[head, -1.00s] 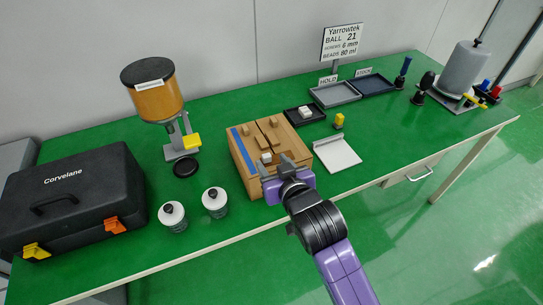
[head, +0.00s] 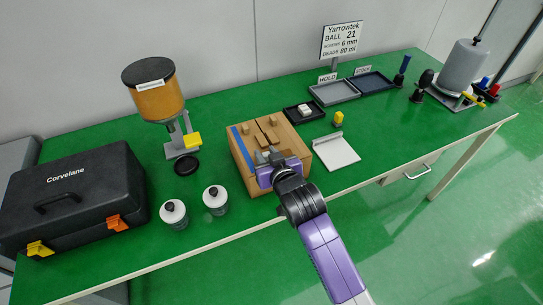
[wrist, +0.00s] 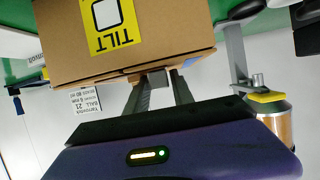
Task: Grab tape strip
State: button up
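A blue tape strip (head: 241,149) lies along the left side of the top of a cardboard box (head: 292,150). My gripper (head: 268,156) is over the near part of the box top, to the right of the strip. In the wrist view, my gripper (wrist: 158,82) shows two grey fingers with a gap between them, pointing at the box (wrist: 125,35), which bears a yellow TILT label (wrist: 110,22). A small blue patch (wrist: 189,63), apparently the strip's end, shows at the box edge just beside the fingers. The gripper hides the near part of the box top.
Two white jars (head: 215,199) and a black toolbox (head: 75,200) stand to the left. An orange-filled dispenser (head: 155,92) stands behind left. A white plate (head: 336,151), a yellow piece (head: 338,118) and trays (head: 333,92) lie to the right. The bench's right-hand front is clear.

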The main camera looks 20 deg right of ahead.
grip_shut()
jog(key=shift+r, duration=0.1)
